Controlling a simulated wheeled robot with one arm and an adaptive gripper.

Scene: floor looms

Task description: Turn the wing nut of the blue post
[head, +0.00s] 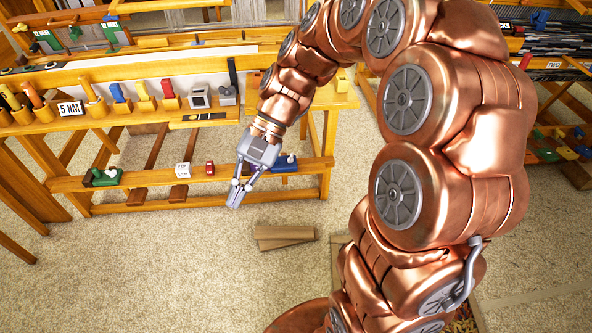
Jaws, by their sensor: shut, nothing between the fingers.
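My gripper (235,203) is shut and empty, pointing down in front of the lower beam of the wooden loom. A blue piece (280,166) with a small pale part (291,158) on top sits on that beam, just right of my gripper and partly hidden behind it. Another blue-topped piece (118,93) stands on the upper shelf at the left. I cannot tell which of the two is the blue post. A wing nut is too small to make out. My gripper appears apart from both.
On the lower beam (140,180) stand a green piece (103,177), a white block (183,170) and a red block (210,168). The upper shelf holds several coloured pieces and a "5 NM" sign (70,108). Brown boards (283,236) lie on the open carpet.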

